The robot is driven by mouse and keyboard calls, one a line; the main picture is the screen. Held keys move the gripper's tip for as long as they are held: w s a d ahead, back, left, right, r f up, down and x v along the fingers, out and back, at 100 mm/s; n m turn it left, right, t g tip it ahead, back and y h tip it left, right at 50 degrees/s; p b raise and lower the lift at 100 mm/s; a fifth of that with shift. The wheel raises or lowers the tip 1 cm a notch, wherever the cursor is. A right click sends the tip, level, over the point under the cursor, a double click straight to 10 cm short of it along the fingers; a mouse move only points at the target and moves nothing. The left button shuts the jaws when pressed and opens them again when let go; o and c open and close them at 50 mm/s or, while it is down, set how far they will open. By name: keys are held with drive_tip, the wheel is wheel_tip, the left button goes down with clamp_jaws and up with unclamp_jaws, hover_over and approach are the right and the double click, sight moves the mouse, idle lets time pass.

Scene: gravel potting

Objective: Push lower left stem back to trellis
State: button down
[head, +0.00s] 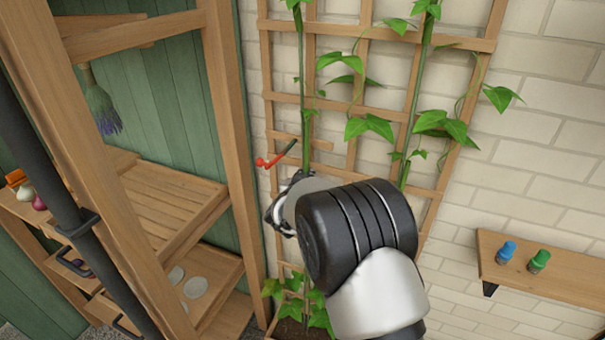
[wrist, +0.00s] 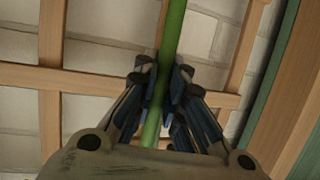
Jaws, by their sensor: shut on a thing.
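The wooden trellis (head: 470,43) stands against the pale brick wall, and its bars also show in the wrist view (wrist: 20,75). The left green stem (head: 304,90) runs up the trellis; its lower part is largely hidden behind my arm in the head view. In the wrist view my gripper (wrist: 163,80) is closed around the green stem (wrist: 174,35), which passes between the fingers, in front of the bars. In the head view my gripper (head: 277,208) is at the trellis's left side, partly hidden by my wrist. The gap between stem and trellis cannot be judged.
A red clip-like thing (head: 275,155) sticks out at the trellis above my gripper. A wooden shelf unit (head: 224,90) stands close on the left. A second leafy stem (head: 413,95) climbs on the right. A small wall shelf (head: 570,279) holds blue-topped and green-topped items at right.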

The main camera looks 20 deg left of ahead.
drive_tip(key=shift+w+r, duration=0.1)
idle(0.3)
drive_tip(key=c, duration=1.9)
unclamp_jaws()
drive_tip(key=shift+w, duration=0.2)
drive_tip(key=shift+o, duration=1.2)
drive_tip(key=shift+s, duration=0.1)
drive_tip(key=v, duration=1.2)
